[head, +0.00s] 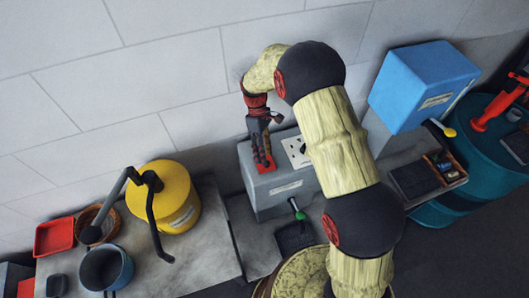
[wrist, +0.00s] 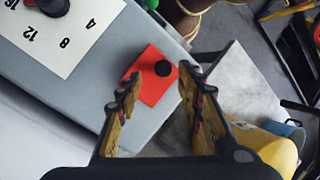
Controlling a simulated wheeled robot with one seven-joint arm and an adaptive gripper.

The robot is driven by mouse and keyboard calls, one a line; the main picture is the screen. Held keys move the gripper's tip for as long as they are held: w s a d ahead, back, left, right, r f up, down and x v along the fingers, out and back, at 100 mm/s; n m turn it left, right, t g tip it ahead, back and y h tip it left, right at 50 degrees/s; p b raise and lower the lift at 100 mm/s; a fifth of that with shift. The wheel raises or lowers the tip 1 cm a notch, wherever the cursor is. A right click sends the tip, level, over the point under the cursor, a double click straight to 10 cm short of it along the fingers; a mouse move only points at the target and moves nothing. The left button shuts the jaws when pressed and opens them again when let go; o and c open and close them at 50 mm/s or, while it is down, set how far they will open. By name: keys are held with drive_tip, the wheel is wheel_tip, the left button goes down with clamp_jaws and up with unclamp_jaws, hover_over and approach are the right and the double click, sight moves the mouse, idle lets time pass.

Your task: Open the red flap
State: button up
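The red flap (wrist: 149,88) is a flat red square with a round black knob (wrist: 163,68), lying on top of a grey box (wrist: 115,55). In the head view the flap (head: 287,188) shows in part below my gripper (head: 263,160), and the grey box (head: 275,203) stands against the wall. In the wrist view my gripper (wrist: 158,82) is open, its two fingers on either side of the flap and knob, with nothing between them gripped. I cannot tell how far above the flap the fingertips are.
A white dial plate (wrist: 60,30) with numbers lies on the same box. A yellow canister (head: 165,198) with a black bent handle stands on a grey table to the left. A blue box (head: 425,85) is at the right. A green-tipped lever (head: 298,212) sticks out of the grey box's front.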

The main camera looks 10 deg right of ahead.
drive_tip(key=shift+r, duration=0.1)
wheel_tip(320, 180, up, 10)
idle(0.4)
idle(0.5)
drive_tip(key=s+d+r+m+t+b, duration=0.1)
drive_tip(key=s+d+m+t+b, duration=0.4)
drive_tip(key=s+b, duration=0.4)
drive_tip(key=s+d+r+m+t+b, duration=0.2)
drive_tip(key=s+d+m+t+b, duration=0.3)
drive_tip(key=s+b, duration=0.5)
drive_tip(key=s+d+m, duration=0.1)
drive_tip(key=s, duration=0.4)
drive_tip(key=shift+s+r+y, duration=0.2)
drive_tip(key=shift+s+y, duration=0.05)
drive_tip(key=shift+y, duration=0.15)
